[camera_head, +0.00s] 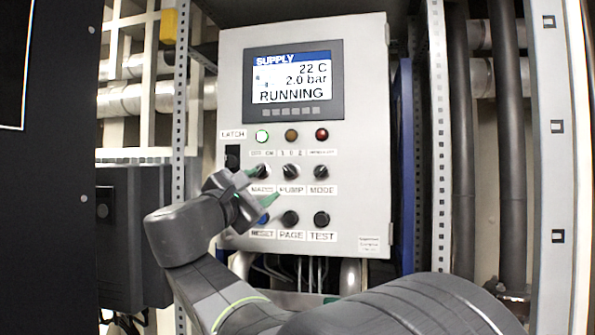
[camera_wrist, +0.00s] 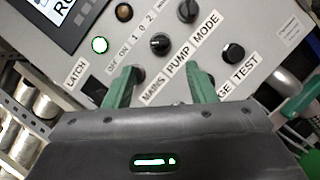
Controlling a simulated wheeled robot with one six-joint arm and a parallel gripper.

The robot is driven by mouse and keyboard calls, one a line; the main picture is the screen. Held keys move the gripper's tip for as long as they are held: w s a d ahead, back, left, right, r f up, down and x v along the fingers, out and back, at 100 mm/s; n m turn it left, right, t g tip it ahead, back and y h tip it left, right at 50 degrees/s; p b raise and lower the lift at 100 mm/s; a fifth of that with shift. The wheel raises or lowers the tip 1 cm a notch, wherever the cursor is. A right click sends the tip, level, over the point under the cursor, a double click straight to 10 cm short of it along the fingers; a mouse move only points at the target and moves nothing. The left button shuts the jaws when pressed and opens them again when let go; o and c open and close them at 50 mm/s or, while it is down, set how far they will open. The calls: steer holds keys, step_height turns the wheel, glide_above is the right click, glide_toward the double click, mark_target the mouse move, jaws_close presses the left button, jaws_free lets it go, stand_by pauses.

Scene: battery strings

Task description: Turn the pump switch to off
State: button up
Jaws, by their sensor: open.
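The pump switch (camera_head: 291,171) is a black rotary knob in the middle of the switch row, with a "1 0 2" label above and a "PUMP" label below. It also shows in the wrist view (camera_wrist: 160,43), just beyond the gap between my fingertips; its exact pointer position is hard to tell. My gripper (camera_head: 262,186) has green fingers, spread apart and empty, in front of the panel's left part. In the wrist view my gripper (camera_wrist: 163,85) has its left finger partly over the mains switch (camera_wrist: 137,73). The right finger hides the page button there.
The grey panel (camera_head: 375,120) carries a display (camera_head: 292,82) reading RUNNING, 2.0 bar. The green lamp (camera_head: 262,136) is lit. The mode switch (camera_head: 320,172) is right of the pump switch. Below are reset (camera_head: 262,217), page (camera_head: 290,218) and test (camera_head: 321,218) buttons.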

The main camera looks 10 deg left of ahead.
mark_target(286, 171)
steer(key=p+x, duration=0.3)
steer(key=x, duration=0.7)
steer(key=shift+f, duration=0.1)
steer(key=c, duration=1)
steer(key=m+b, duration=0.1)
steer(key=m, duration=0.1)
steer(key=m+g, duration=0.1)
steer(key=m, duration=0.1)
steer(key=shift+a+g+h+b, duration=0.15)
steer(key=shift+g+h+b, duration=0.15)
steer(key=shift+h+b, duration=0.1)
steer(key=shift+r+m+g, duration=0.15)
steer(key=shift+m+g, duration=0.4)
steer(key=shift+m, duration=0.8)
steer(key=shift+r+m+g, duration=0.15)
steer(key=shift+m+g, duration=0.4)
steer(key=shift+m, duration=0.8)
